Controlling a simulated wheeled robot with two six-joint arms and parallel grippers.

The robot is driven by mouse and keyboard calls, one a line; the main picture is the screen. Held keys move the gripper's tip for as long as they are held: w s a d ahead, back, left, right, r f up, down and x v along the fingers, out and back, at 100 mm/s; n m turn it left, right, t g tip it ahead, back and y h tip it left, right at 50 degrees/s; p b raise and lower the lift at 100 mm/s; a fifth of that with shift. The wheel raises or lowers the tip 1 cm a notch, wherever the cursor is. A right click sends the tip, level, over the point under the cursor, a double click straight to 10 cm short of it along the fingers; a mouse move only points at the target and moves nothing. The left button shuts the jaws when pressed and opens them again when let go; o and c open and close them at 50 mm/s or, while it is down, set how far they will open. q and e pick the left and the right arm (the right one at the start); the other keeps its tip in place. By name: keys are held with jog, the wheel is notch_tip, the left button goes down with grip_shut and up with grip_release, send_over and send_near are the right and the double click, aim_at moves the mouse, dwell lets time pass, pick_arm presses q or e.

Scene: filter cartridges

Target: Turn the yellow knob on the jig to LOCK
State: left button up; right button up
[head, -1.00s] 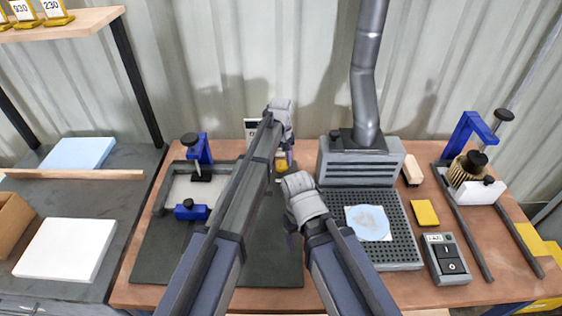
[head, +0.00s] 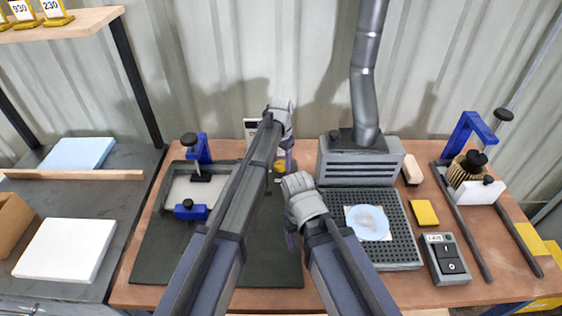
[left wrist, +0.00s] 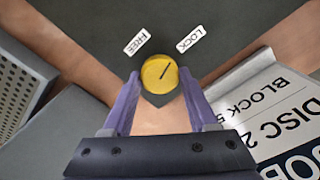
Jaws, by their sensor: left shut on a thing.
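The yellow knob (left wrist: 158,74) shows in the left wrist view between my left gripper's (left wrist: 161,80) two purple fingers, which are shut on its sides. The dark line on the knob points up and right, roughly toward the LOCK label (left wrist: 190,39) and away from the FREE label (left wrist: 136,42). In the head view, a little of the knob (head: 280,166) shows below my left wrist; my left gripper (head: 285,160) is mostly hidden there. My right gripper (head: 290,240) is largely hidden behind its own wrist, so its jaws cannot be read.
A grey fixture (head: 165,190) with blue clamps stands left on the dark mat (head: 150,255). A grey extractor box (head: 360,165) with a perforated plate (head: 400,235) is right of my wrists. A printed card (left wrist: 285,110) stands close to my left gripper.

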aim_at(281, 163)
pick_arm(q)
jog(key=shift+m, duration=1.7)
jog(key=o, duration=1.4)
jog(key=shift+r, duration=0.1)
pick_arm(e)
jog(key=shift+r, duration=0.1)
pick_arm(q)
notch_tip(281, 163, up, 8)
jog(key=p, duration=0.8)
pick_arm(e)
notch_tip(281, 163, up, 8)
pick_arm(q)
jog(key=shift+f, duration=0.2)
pick_arm(e)
jog(key=shift+f, duration=0.2)
